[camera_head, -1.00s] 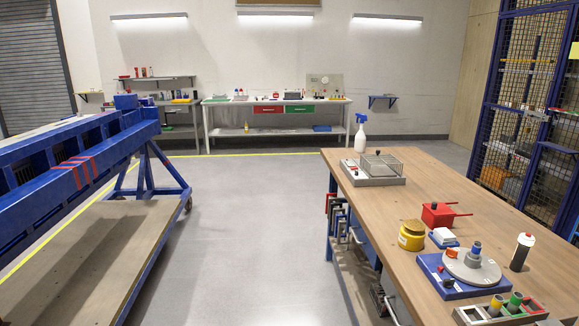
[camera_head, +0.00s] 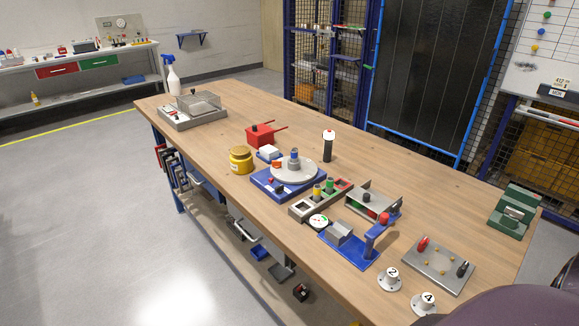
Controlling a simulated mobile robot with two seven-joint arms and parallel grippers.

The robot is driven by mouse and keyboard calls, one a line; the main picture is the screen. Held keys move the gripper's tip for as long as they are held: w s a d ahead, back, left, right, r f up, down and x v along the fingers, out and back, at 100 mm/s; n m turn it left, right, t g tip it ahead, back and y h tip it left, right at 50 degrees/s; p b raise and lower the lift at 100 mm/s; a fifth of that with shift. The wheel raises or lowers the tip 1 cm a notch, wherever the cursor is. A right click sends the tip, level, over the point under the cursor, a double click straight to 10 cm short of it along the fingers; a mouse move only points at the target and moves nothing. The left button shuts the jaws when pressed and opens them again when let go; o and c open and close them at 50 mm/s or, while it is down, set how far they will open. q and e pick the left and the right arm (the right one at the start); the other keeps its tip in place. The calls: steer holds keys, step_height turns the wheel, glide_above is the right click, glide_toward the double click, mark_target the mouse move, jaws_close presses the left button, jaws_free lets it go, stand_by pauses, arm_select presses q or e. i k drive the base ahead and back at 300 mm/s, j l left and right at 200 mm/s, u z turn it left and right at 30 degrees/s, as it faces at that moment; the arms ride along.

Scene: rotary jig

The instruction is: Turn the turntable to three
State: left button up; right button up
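The turntable (camera_head: 308,172) is a pale grey disc on a blue base (camera_head: 262,183), near the middle of the wooden workbench. A grey and blue knob (camera_head: 294,158) stands up at its centre. An orange-red piece (camera_head: 277,164) sits at the disc's left edge. Any numbers on the disc are too small to read. Neither of my grippers shows in the head view.
A yellow pot (camera_head: 241,160) and a red box with handles (camera_head: 262,136) stand left of and behind the turntable. A dark bottle (camera_head: 328,147) stands behind it. A tray with coloured cylinders (camera_head: 304,208) and a blue fixture (camera_head: 363,256) lie in front.

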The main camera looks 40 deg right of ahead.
mark_target(304, 171)
steer(key=i+j, duration=0.3)
steer(key=i, duration=0.25)
steer(key=i+j, duration=0.35)
steer(key=i, duration=0.2)
steer(key=i+j+z, duration=0.1)
steer(key=z, duration=0.4)
steer(key=i+j+z, duration=0.2)
steer(key=z, duration=0.3)
